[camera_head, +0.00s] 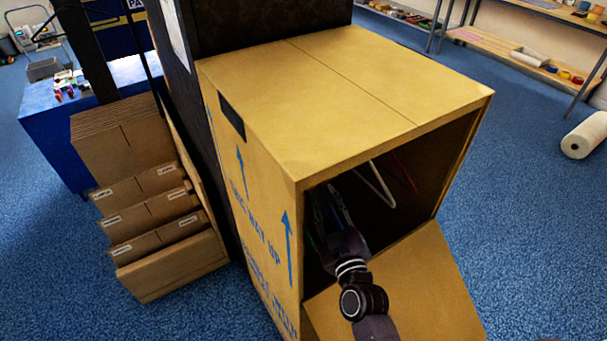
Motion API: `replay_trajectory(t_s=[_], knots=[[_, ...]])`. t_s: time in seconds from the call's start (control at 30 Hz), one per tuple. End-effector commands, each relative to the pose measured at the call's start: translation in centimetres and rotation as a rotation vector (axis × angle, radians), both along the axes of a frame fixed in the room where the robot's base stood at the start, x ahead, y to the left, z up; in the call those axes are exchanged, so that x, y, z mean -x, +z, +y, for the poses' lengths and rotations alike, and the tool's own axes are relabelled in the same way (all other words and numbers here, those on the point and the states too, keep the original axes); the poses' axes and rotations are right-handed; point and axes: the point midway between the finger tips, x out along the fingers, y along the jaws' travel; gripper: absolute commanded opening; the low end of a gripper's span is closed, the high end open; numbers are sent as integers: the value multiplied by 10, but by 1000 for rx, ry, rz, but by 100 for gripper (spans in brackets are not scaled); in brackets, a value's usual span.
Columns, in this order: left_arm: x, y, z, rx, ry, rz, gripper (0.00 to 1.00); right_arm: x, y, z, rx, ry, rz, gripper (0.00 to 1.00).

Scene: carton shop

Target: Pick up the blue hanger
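A tall cardboard wardrobe carton (345,85) stands in the middle with its front open and the lower flap folded outward. A white hanger (376,184) and a red hanger (404,172) hang inside, to the right of the gripper. I cannot clearly make out a blue hanger; the dark interior and my arm hide the left part.
The carton's left wall (240,190) and front flap (405,290) border the arm closely. Folded cartons stand in a rack (175,262) at the left, beside a blue table (50,125). A white roll (585,135) lies at the right. Blue floor is free between.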

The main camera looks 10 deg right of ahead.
Motion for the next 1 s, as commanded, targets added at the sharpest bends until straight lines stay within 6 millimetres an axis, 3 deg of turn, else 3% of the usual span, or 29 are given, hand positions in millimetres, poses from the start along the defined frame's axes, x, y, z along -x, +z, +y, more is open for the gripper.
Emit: replay_trajectory(t_s=[0.13,0.3,0.43,0.63,0.9,1.0], knots=[[6,9,0,0,0,6,40,-20,2,0,1,0,-2,28],[-23,14,-2,3,0,-33,40,-41,0,0,2,0,0,28],[-40,17,-3,7,0,-59,40,-47,-1,0,2,0,0,28],[-34,16,-2,5,0,-49,40,-47,-2,0,2,0,1,28],[-16,14,-1,2,0,-24,40,-47,-1,0,2,0,1,0],[-16,14,-1,2,0,-24,40,-47,-1,0,2,0,1,0]])
